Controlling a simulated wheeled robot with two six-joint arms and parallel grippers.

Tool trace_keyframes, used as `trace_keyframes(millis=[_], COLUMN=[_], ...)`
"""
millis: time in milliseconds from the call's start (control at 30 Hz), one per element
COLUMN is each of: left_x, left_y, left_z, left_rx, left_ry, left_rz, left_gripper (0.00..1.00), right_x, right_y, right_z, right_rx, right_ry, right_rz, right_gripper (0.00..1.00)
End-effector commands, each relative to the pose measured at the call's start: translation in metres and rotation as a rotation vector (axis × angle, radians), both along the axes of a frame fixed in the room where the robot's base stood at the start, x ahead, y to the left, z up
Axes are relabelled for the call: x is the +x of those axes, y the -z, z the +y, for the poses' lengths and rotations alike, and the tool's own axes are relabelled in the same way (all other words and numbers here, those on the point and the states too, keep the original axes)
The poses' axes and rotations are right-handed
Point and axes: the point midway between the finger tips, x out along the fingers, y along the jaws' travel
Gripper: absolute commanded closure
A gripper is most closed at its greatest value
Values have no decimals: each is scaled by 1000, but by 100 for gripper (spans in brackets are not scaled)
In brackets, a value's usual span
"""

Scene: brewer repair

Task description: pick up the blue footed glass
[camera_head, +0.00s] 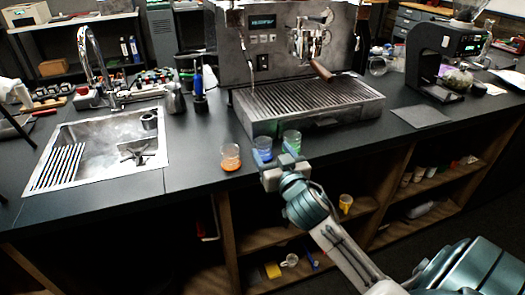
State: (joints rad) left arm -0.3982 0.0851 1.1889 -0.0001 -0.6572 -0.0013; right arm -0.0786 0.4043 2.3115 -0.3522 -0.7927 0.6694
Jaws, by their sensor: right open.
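The blue footed glass (262,146) stands on the dark counter, in front of the espresso machine and between two other glasses. An orange-bottomed glass (231,157) is to its left and a greenish glass (292,139) to its right. My right gripper (277,157) is open at the counter's front edge, just in front of the blue glass. Its fingers hide the lower part of the blue glass and part of the green one. I cannot tell whether a finger touches the glass. My left gripper is not in view.
The espresso machine (262,45) with its drip tray (310,98) stands close behind the glasses. A sink (75,165) with a tap is at left, a metal pitcher (175,98) beside it. A grinder (428,55) is at right. Open shelves (265,238) lie below the counter.

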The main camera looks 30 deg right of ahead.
Motion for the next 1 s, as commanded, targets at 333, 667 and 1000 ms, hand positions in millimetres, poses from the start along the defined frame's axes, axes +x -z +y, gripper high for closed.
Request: trace_keyframes(millis=[333, 667, 1000], left_x=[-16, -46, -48], left_y=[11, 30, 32], left_z=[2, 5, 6], left_rx=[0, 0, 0], left_ry=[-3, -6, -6], left_rz=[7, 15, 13], left_gripper=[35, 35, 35], right_x=[32, 72, 77], right_y=[0, 0, 2], right_z=[-6, -12, -12], right_rx=[1, -1, -1], right_ry=[0, 1, -1], right_rz=[2, 2, 2], right_gripper=[31, 31, 39])
